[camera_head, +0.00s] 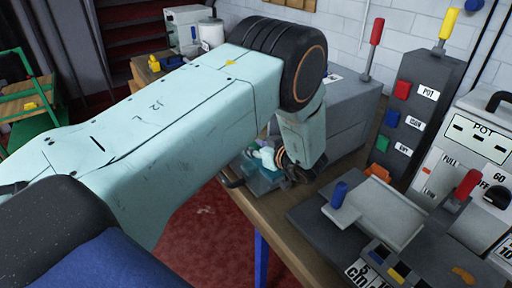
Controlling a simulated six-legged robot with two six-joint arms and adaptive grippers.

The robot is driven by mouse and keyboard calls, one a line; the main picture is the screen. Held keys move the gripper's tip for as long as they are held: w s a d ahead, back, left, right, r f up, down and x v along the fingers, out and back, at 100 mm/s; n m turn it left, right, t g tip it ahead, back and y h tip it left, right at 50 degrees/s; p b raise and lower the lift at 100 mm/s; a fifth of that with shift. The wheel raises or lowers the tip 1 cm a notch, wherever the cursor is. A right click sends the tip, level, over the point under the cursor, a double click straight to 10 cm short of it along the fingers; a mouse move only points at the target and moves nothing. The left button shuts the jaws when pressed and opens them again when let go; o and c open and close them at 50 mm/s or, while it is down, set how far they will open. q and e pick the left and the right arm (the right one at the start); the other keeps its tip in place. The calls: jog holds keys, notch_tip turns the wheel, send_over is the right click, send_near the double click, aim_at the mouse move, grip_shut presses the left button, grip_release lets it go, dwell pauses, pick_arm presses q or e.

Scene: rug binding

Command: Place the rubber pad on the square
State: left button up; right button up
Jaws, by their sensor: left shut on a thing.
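My left gripper (262,172) is at the near edge of the wooden bench, below the bend of my pale green left arm. It is small in view and partly covered by the arm's wrist. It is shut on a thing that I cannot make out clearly. I cannot pick out the rubber pad or the square with certainty. My right gripper is not in view.
A grey machine (345,215) with a blue knob (339,194) stands right of the gripper. Behind it rises a grey post with red, blue and green buttons (391,118). A grey box (350,115) stands at the back. Red floor (205,225) shows below.

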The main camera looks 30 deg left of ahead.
pick_arm(q)
jog(key=shift+w+d, duration=0.1)
jog(key=shift+d, duration=0.1)
jog(key=o, duration=0.9)
jog(key=shift+a+f, duration=0.1)
jog(key=shift+a, duration=0.05)
jog(key=shift+o, duration=0.2)
